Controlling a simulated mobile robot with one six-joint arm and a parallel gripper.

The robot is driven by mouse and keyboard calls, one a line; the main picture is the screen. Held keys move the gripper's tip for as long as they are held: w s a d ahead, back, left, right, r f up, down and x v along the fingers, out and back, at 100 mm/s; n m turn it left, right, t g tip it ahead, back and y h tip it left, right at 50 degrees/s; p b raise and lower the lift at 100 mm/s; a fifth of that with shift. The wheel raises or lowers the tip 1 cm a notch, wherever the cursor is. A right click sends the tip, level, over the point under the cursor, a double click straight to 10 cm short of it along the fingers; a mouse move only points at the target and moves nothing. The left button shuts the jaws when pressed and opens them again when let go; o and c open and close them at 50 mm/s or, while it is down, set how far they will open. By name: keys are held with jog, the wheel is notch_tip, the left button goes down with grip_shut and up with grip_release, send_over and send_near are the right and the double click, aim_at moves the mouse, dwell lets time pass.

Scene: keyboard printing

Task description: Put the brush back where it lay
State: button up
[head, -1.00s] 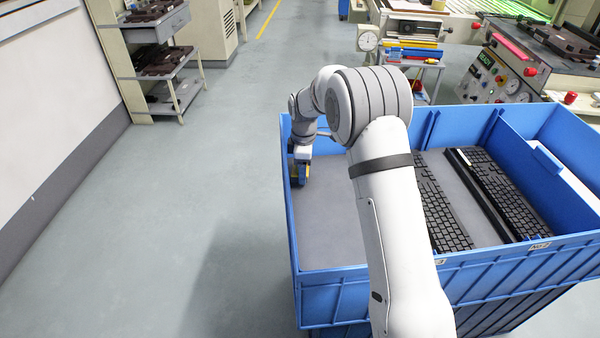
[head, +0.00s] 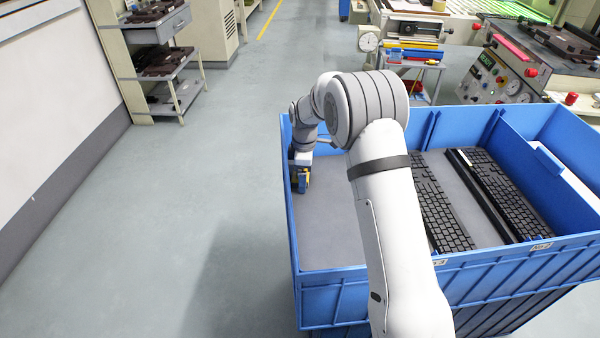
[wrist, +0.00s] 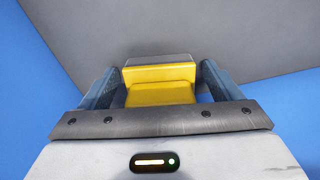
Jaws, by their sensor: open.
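The brush shows as a yellow block with a grey strip at its far end in the wrist view (wrist: 160,92). In the head view its yellow part (head: 304,180) is small, at the left side of the blue bin. My gripper (head: 300,178) is low inside the bin's left compartment, near the left wall. In the wrist view my gripper (wrist: 158,80) is open, with one finger on each side of the brush and a narrow gap at both sides. Whether the brush touches the grey floor is hard to tell.
The blue bin (head: 345,293) has a bare grey floor (head: 325,240) in front of my gripper. Black keyboards (head: 497,190) lie in its right part. Its left wall stands close beside my gripper. A small cart (head: 412,65) and a machine (head: 500,75) stand behind.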

notch_tip(320, 180, up, 11)
jog(key=shift+r+p, duration=0.1)
jog(key=shift+p, duration=0.65)
jog(key=shift+r, duration=0.6)
jog(key=s+d+r+m+t, duration=0.1)
jog(key=s+d+r+m, duration=0.75)
jog(key=s+d, duration=0.5)
jog(key=s+d+f+m, duration=0.1)
jog(key=s+m, duration=0.3)
jog(key=s, duration=0.6)
jog(key=s+d+m+t, duration=0.1)
jog(key=s+d+m, duration=0.2)
jog(key=s, duration=0.8)
jog(key=shift+s+f+m, duration=0.2)
jog(key=shift+f+m, duration=0.15)
jog(key=shift+m, duration=0.7)
